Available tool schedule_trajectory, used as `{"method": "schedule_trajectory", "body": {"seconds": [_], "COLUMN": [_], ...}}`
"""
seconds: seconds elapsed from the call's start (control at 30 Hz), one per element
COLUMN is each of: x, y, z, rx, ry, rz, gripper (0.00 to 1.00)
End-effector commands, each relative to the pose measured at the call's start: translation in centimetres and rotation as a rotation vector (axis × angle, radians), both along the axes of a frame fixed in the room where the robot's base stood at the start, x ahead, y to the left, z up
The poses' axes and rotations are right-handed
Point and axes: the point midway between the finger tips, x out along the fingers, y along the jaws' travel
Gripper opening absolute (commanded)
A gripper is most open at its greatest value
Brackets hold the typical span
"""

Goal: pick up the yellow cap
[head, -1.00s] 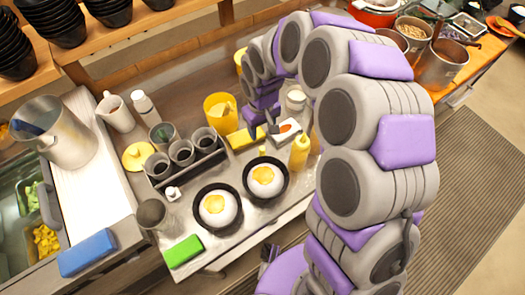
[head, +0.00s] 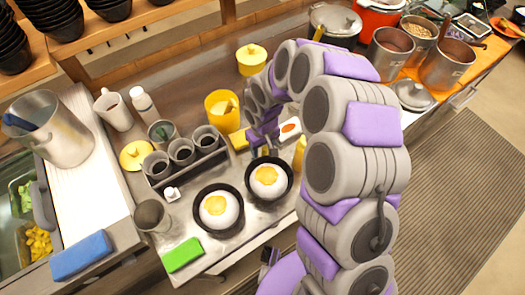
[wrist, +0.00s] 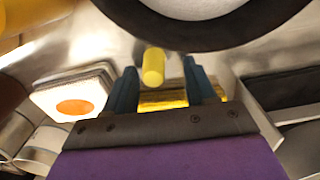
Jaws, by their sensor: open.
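The yellow cap is a small yellow cylinder (wrist: 153,66) in the wrist view, lying on the metal counter between and slightly ahead of my fingertips. My gripper (wrist: 160,66) is open, with one blue finger on each side of the cap's line and a gap to each. In the head view my gripper (head: 264,149) is low over the counter, just behind the right egg bowl (head: 268,178); it and the arm hide the cap there. Whether the fingertips touch the counter cannot be told.
A yellow sponge (head: 238,140) lies beside my gripper. A white box with an orange spot (head: 289,128) and a yellow bottle (head: 299,152) stand close on the right. A rack of cups (head: 187,162) is to the left. The left egg bowl (head: 217,208) is nearer the front.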

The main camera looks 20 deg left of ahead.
Motion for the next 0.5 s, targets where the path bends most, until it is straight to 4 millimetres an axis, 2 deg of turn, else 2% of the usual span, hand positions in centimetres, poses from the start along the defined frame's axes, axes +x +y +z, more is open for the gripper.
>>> {"method": "schedule_trajectory", "body": {"seconds": [0.2, 0.5], "x": [0.01, 0.04], "y": [-0.38, 0.10], "z": [0.02, -0.12], "rx": [0.003, -0.002], "ry": [0.000, -0.001], "rz": [-0.001, -0.001], "gripper": [0.55, 0.27]}}
